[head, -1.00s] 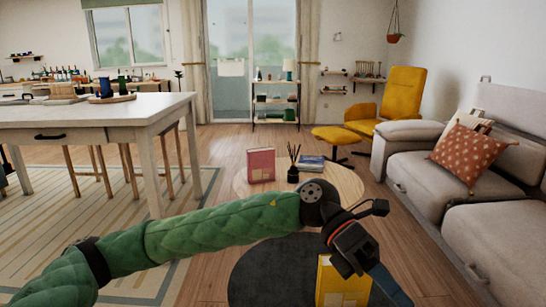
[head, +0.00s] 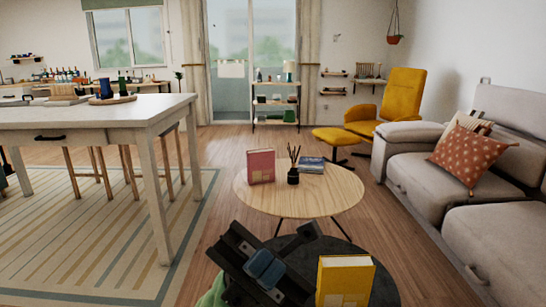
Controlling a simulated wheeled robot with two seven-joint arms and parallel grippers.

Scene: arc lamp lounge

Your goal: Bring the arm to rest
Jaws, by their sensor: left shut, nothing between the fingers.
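My left gripper (head: 265,268) is at the bottom centre of the head view, shut and empty. It is black with a blue part, and a bit of my green-sleeved left arm shows below it at the lower edge. It appears in front of the dark round table (head: 330,250), left of a yellow book (head: 345,281) that stands on that table. A gap shows between the gripper and the book. My right gripper is not in view.
A round wooden coffee table (head: 325,205) holds a pink book (head: 261,166), a reed diffuser (head: 293,174) and a blue book (head: 311,164). A white table (head: 120,115) stands left, a grey sofa (head: 410,160) right. Bare floor lies between the rug and coffee table.

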